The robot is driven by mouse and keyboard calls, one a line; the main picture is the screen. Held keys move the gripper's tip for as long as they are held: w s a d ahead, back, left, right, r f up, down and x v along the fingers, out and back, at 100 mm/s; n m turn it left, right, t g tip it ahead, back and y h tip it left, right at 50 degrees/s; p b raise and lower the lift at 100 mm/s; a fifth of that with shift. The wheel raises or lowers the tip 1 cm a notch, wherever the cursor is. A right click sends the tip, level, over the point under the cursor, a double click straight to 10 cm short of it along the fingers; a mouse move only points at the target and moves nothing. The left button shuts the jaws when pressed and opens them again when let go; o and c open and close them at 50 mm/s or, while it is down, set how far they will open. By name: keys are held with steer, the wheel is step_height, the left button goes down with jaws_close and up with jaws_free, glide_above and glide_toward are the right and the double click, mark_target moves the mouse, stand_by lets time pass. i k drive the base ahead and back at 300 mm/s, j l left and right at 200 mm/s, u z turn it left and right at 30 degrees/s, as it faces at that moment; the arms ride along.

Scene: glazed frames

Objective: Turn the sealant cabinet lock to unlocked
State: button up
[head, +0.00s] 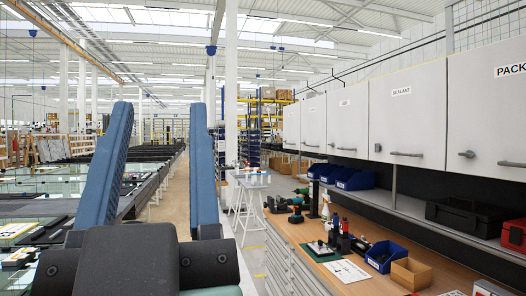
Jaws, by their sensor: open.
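The sealant cabinet (418,115) is a light grey wall cabinet at the right, labelled SEALANT, with its door closed. Its lock (377,147) is a small dark knob at the door's lower left, left of the bar handle (407,154). It is too small to tell which way the lock is turned. My gripper (161,108) stands large in the left foreground, with two blue padded fingers pointing up from a dark housing. The fingers are wide apart with nothing between them. It is well left of the cabinet and apart from it.
A PACK-labelled cabinet (490,110) adjoins on the right; more cabinets run left. Below, a wooden workbench (310,245) holds drills, a blue bin (384,257) and a cardboard box (411,274). A black crate (460,215) sits on the shelf. An aisle (177,190) runs ahead.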

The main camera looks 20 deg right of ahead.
mark_target(378, 147)
steer(key=i+j, duration=0.1)
steer(key=i, duration=0.2)
steer(key=i+j, duration=0.1)
steer(key=i, duration=0.25)
steer(key=i+z, duration=0.45)
steer(key=i, duration=1)
steer(key=i+l+z, duration=0.15)
steer(key=i+l, duration=0.15)
steer(key=i+l+z, duration=0.15)
steer(key=i, duration=0.4)
steer(key=l, duration=0.1)
